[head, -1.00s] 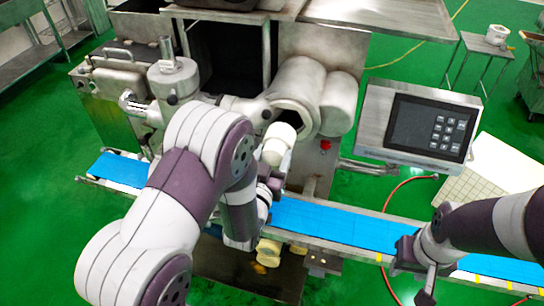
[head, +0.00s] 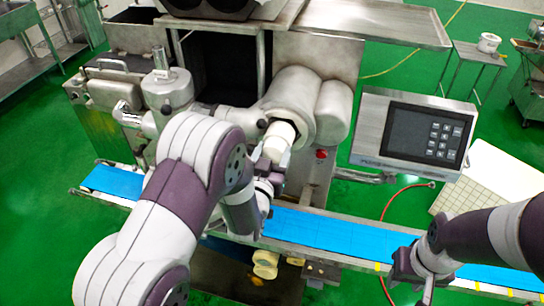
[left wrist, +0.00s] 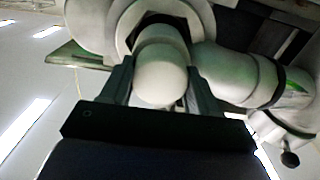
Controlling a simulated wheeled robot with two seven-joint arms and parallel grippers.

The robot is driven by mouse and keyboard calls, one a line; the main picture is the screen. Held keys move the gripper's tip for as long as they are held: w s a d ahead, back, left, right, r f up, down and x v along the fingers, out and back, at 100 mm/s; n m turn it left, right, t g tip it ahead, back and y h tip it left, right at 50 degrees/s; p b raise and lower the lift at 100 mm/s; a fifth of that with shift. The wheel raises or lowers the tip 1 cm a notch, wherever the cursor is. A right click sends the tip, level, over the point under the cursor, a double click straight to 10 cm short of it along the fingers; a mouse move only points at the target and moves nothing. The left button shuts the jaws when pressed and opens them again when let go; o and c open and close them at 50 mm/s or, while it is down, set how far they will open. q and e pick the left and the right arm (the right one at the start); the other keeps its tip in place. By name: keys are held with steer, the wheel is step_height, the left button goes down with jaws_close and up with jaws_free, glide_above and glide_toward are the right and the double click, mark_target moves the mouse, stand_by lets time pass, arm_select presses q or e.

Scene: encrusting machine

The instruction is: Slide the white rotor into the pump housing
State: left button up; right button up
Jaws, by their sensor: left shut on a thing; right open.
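The white rotor (head: 279,139) is a pale rounded cylinder, held by my left gripper (head: 272,158) at the mouth of the pump housing (head: 291,103). In the left wrist view the rotor (left wrist: 160,75) sits between the two dark fingers of my left gripper (left wrist: 163,90). Its far end reaches into the dark opening of the housing (left wrist: 190,12); how deep it sits is hidden. My left arm covers part of the machine in the head view. My right gripper (head: 408,278) is low at the right, open and empty, by the blue conveyor.
The blue conveyor belt (head: 335,236) runs across below the machine. A control panel (head: 415,132) stands right of the housing. A red knob (head: 321,154) is below the housing. A red hose (head: 388,205) lies on the green floor. A small table (head: 462,55) stands at the back right.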

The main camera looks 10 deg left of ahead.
arm_select(q)
steer(key=shift+w+b, duration=0.55)
steer(key=shift+w, duration=0.85)
steer(key=shift+w+d+r+b, duration=0.1)
steer(key=shift+w+b, duration=0.6)
steer(key=shift+w, duration=1.25)
steer(key=o, duration=1.6)
steer(key=shift+s, duration=0.1)
steer(key=shift+s, duration=3.75)
